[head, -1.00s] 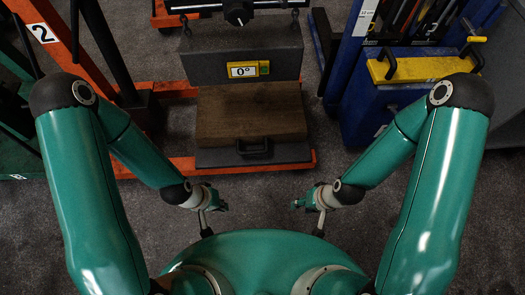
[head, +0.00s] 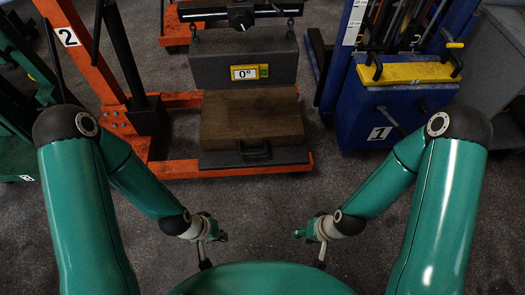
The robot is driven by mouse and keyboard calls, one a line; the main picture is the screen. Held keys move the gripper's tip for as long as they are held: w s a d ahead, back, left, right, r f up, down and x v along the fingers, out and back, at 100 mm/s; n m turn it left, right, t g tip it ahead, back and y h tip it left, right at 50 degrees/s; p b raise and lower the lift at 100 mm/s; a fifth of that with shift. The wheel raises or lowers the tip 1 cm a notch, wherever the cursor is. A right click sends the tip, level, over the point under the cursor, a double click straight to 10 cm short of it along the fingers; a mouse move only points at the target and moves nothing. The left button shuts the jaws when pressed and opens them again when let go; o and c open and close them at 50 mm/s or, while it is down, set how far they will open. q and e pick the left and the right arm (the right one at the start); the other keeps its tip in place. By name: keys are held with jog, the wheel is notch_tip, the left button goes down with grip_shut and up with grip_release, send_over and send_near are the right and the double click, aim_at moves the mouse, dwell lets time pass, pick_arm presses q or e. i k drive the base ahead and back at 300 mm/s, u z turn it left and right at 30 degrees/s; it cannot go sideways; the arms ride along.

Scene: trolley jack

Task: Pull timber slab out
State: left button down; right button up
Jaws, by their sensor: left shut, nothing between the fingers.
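The timber slab (head: 251,117) is a brown wooden block lying on a dark grey base plate (head: 226,160), below a hanging grey block (head: 215,70) with a yellow-framed "0°" label (head: 245,72). A black handle (head: 256,150) is at the slab's near side. My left gripper (head: 222,237) is shut and empty, low and left of the slab, over the floor. My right gripper (head: 297,234) is low and right of the slab, apart from it; its fingers are too small to tell open or shut.
An orange frame marked 2 (head: 82,55) stands at left, its orange base (head: 180,170) running around the plate. A blue cabinet marked 1 (head: 385,110) with a yellow top (head: 408,73) stands at right. Open grey floor (head: 262,200) lies between my grippers and the slab.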

aim_at(268, 117)
jog(key=u, duration=0.15)
jog(key=i, duration=0.9)
jog(key=z, duration=0.1)
jog(key=k, duration=1.2)
jog(key=u, duration=0.55)
jog(key=i, duration=1.65)
